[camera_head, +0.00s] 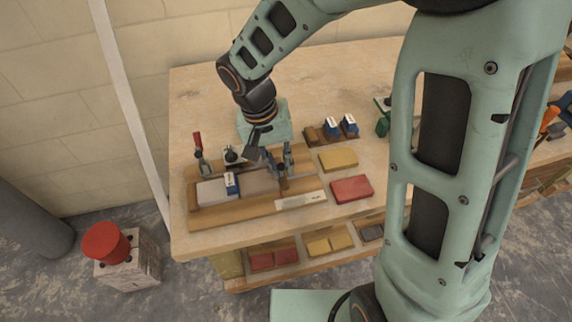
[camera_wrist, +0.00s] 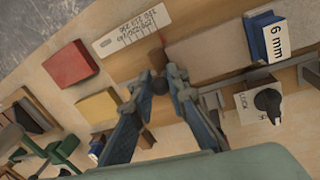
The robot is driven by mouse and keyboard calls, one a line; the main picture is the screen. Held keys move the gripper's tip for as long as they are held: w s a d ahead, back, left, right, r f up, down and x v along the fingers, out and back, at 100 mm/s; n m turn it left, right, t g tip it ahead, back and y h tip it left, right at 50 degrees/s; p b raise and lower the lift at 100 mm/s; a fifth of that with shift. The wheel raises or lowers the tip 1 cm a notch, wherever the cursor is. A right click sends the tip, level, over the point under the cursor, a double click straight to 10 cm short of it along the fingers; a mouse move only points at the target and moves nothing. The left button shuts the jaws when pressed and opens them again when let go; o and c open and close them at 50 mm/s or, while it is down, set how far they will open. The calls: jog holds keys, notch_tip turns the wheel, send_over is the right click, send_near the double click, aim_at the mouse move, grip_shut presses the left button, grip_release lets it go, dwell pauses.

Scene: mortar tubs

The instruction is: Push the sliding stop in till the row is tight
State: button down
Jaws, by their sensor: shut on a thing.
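A wooden jig (camera_head: 230,211) on the bench holds a row: a pale grey block (camera_head: 212,192), a blue 6 mm spacer (camera_head: 231,184) and a grey-brown block (camera_head: 258,182). The spacer also shows in the wrist view (camera_wrist: 268,38), near the grey-brown block (camera_wrist: 208,50). The sliding stop (camera_head: 283,184) is at the row's right end. My gripper (camera_head: 277,168) reaches down there, shut on the stop's dark upright part, which shows between the fingertips in the wrist view (camera_wrist: 168,80). My fingers partly hide the stop, and I cannot tell whether it touches the grey-brown block.
A printed scale strip (camera_head: 301,200) lies along the jig's front. A red-handled clamp (camera_head: 198,146) stands at its left, and a black knob (camera_wrist: 268,100) behind the row. Yellow (camera_head: 338,159) and red (camera_head: 351,189) blocks lie right of it. More blue spacers (camera_head: 341,125) sit behind.

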jog(key=c, duration=1.9)
grip_release()
jog(key=shift+r, duration=0.1)
jog(key=r, duration=0.4)
jog(key=a+r, duration=0.1)
jog(key=r, duration=0.2)
jog(key=a+r, duration=0.1)
jog(key=r, duration=0.3)
jog(key=shift+s+a+r, duration=0.1)
jog(key=shift+a+r, duration=0.1)
jog(key=shift+r, duration=0.15)
